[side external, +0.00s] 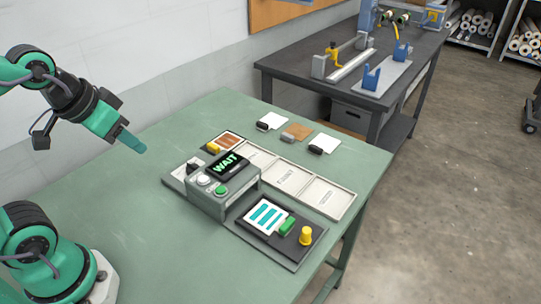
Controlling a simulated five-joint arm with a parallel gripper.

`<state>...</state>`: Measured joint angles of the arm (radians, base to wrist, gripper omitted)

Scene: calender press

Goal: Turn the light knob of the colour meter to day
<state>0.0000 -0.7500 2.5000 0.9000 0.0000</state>
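The colour meter (236,195) is a grey box on the green table, with a dark screen (228,166) reading "WAIT" in green. On its sloped front are a pale round knob (204,180) and a green round button (221,190). I cannot read the knob's marks or tell where it points, nor be sure that it is the light knob. My gripper (132,143) is at the upper left, raised above the table and apart from the meter. Its teal fingers overlap in this view, so their gap is hidden. I see nothing held in it.
A black plate (262,247) right of the meter bears a striped card (266,216), a green block and a yellow knob (306,236). A pale sectioned tray (327,197) lies behind. Several small clipped cards lie farther back. The table's left part is clear.

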